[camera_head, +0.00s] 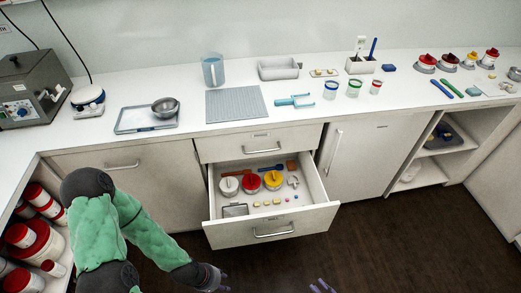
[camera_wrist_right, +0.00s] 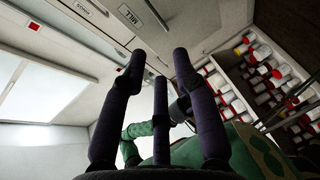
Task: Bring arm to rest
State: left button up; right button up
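My left arm with its green sleeve (camera_head: 150,237) comes in from the left in the head view, in front of the cabinets. My left gripper (camera_head: 218,281) is low at the bottom edge, partly cut off, and its opening cannot be made out. Only the purple fingertips of my right gripper (camera_head: 322,286) show at the bottom edge. In the right wrist view, the dark fingers of my right gripper (camera_wrist_right: 160,62) are spread apart with nothing between them. Both grippers are in front of the open drawer (camera_head: 305,222), apart from it.
The open drawer juts out, holding lidded pots and small items. An open shelf (camera_head: 40,262) with red-lidded tubs is at left. Dark floor (camera_head: 400,235) is clear at right.

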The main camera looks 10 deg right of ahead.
jog(key=s+a+n+g+y, duration=0.2)
jog(key=a+n+g, duration=0.3)
jog(key=n, duration=0.4)
jog(key=s+a+f+n+g+y, duration=0.1)
jog(key=s+a+n+g, duration=0.15)
jog(key=n+g, duration=0.45)
jog(key=s+a+n+g+y, duration=0.2)
jog(key=a+n+g, duration=0.25)
jog(key=n, duration=0.55)
jog(key=w+a+n+t+h, duration=0.2)
jog(key=w+n+h, duration=0.5)
jog(key=w+n, duration=0.6)
jog(key=r+n, duration=0.1)
jog(key=n, duration=0.7)
jog(key=shift+n+h, duration=0.3)
jog(key=shift+n, duration=0.1)
